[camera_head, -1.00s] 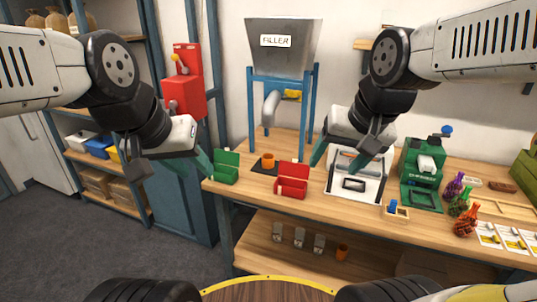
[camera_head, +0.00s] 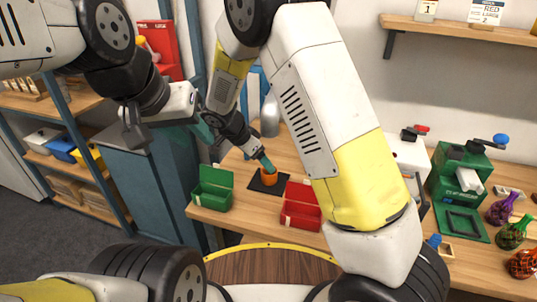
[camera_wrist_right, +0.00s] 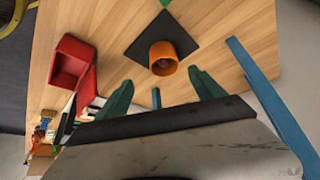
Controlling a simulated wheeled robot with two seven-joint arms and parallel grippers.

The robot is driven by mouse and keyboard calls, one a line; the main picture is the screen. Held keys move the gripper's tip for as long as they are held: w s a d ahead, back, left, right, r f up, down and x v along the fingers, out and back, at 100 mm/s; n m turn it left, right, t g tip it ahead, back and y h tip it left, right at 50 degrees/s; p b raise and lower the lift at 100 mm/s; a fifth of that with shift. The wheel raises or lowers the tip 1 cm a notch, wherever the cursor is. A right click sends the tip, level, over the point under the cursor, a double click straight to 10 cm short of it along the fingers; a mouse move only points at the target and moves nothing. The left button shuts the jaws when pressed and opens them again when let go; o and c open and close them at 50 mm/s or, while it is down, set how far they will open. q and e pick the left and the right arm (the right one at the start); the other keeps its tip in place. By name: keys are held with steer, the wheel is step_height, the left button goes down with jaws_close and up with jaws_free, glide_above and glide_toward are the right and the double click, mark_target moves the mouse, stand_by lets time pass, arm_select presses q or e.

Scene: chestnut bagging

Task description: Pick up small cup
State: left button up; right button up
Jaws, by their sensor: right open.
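The small orange cup (camera_head: 269,177) stands on a black square mat (camera_head: 256,185) on the wooden table. In the right wrist view the cup (camera_wrist_right: 164,57) shows its open mouth, with the mat (camera_wrist_right: 140,47) around its base. My right gripper (camera_wrist_right: 162,91) is open, its two green fingers apart and the cup just beyond and between their tips. In the head view one right fingertip shows close by the cup; whether they touch I cannot tell. My left gripper (camera_head: 148,142) is open and empty, raised at the left, away from the cup.
A green open box (camera_head: 212,190) stands left of the mat and a red open box (camera_head: 300,208) right of it. A blue post (camera_wrist_right: 262,98) rises near the cup. A green press (camera_head: 460,185) and netted bags (camera_head: 505,208) are at the right.

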steer(key=x, duration=0.8)
steer(key=shift+w+a+f, duration=0.2)
steer(key=shift+w+a, duration=0.1)
steer(key=shift+w, duration=0.05)
jaws_close()
